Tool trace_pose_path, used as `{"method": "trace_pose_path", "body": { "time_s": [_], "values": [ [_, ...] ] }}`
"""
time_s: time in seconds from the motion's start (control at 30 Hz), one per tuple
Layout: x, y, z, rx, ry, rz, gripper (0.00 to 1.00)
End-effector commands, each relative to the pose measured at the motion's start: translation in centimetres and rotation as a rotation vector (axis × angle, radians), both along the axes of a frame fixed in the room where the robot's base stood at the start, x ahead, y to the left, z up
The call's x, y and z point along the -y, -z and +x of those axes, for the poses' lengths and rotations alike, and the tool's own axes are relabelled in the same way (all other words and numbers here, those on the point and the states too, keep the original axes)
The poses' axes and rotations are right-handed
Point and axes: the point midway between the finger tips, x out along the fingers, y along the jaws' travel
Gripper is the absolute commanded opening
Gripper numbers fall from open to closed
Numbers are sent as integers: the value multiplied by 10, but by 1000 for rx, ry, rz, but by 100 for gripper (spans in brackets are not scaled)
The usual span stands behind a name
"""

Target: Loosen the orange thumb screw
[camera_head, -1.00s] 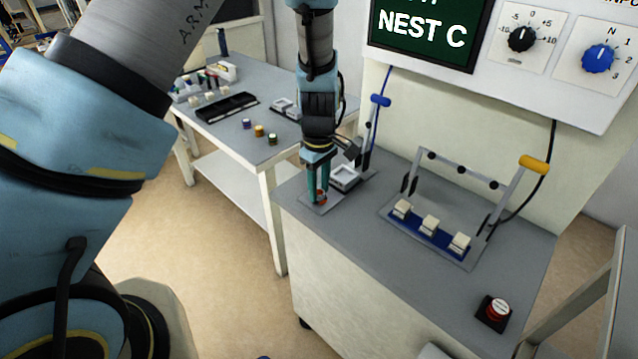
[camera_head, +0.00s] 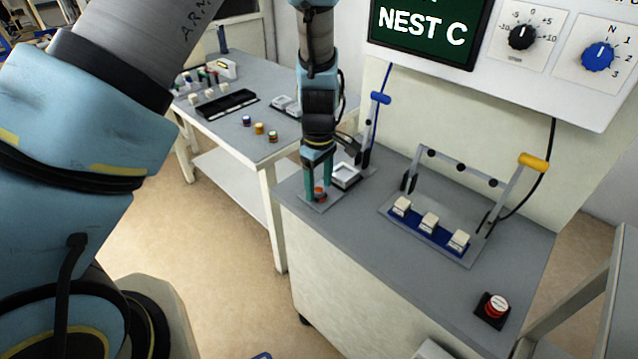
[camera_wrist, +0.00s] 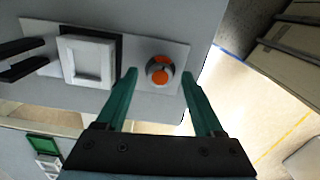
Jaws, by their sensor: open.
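The orange thumb screw (camera_wrist: 160,74) sits on a light grey plate (camera_wrist: 136,34) in the wrist view, beside a white square nest (camera_wrist: 88,62). In the head view the screw (camera_head: 319,193) is at the left corner of the grey bench. My gripper (camera_wrist: 158,78) is open, with its two green fingers apart on either side of the screw. In the head view my gripper (camera_head: 318,189) points down at the screw. Whether the fingers touch the screw cannot be told.
A blue-handled lever clamp (camera_head: 380,98) stands behind the nest. A yellow-handled clamp frame (camera_head: 530,162) stands over a blue strip with white blocks. A side table (camera_head: 240,140) holds small parts.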

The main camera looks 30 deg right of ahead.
Motion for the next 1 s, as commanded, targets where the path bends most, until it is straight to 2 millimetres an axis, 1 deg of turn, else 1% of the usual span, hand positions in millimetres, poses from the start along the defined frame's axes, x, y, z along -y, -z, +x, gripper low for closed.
{"method": "trace_pose_path", "body": {
  "time_s": [0.17, 0.27, 0.37, 0.6, 0.7, 0.83, 1.0],
  "values": [
    [0, -1, 0, 0, 1, 0, 69],
    [1, -7, 0, 0, 2, -1, 69],
    [1, -22, 0, 1, 0, -4, 69],
    [1, -70, 0, 3, 3, -4, 69],
    [1, -86, 0, 1, 1, -4, 69],
    [0, -101, 0, 1, 1, -2, 69],
    [0, -108, 0, 0, 0, -1, 69]
  ]
}}
